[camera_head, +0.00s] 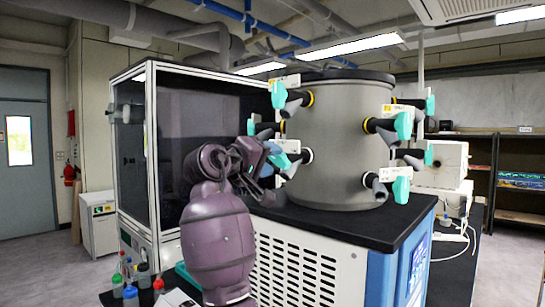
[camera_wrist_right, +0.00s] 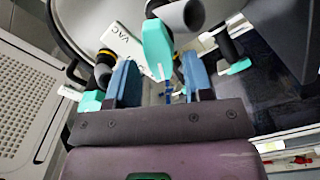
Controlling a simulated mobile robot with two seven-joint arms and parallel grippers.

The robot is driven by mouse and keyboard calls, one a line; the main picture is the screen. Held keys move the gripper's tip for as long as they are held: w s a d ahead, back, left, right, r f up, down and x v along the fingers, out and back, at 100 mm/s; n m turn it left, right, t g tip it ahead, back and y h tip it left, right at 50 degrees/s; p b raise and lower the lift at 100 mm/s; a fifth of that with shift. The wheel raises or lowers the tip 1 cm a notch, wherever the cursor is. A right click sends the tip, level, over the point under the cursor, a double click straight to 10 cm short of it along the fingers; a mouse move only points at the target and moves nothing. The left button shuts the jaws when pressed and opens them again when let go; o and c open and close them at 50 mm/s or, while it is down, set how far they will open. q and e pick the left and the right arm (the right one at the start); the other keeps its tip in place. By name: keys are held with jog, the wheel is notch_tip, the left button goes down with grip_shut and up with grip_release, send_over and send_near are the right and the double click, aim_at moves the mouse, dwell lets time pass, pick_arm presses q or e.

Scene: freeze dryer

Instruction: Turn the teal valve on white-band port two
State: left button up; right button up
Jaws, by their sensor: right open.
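The grey drum (camera_head: 345,140) carries several black ports with teal valves and white tags; port numbers are too small to read. My right gripper (camera_head: 270,158) is at the drum's left side, close to a lower-left teal valve (camera_head: 281,160) whose port has a pale band. In the right wrist view, the two blue fingers of the right gripper (camera_wrist_right: 160,78) are spread apart. A teal valve (camera_wrist_right: 157,48) shows between and just beyond the fingertips; whether they touch it I cannot tell. My left gripper is out of view.
Other teal valves stick out nearby, at upper left (camera_head: 278,95) and right (camera_head: 403,125). A glass-fronted cabinet (camera_head: 145,150) stands left of the drum. Small bottles (camera_head: 131,296) stand at the front left. The black top (camera_head: 300,222) in front of the drum is clear.

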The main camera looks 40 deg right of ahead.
jog(key=shift+d, duration=0.7)
jog(key=shift+c, duration=0.3)
jog(key=shift+w, duration=0.1)
grip_shut()
jog(key=shift+f+m, duration=0.1)
jog(key=shift+m, duration=0.2)
jog(key=m+b, duration=0.2)
jog(key=m, duration=0.2)
jog(key=shift+m, duration=0.3)
jog(key=m+b, duration=0.2)
jog(key=m, duration=0.1)
jog(key=shift+m, duration=0.3)
jog(key=shift+m+b, duration=0.75)
jog(key=shift+m, duration=0.75)
jog(key=shift+s, duration=0.2)
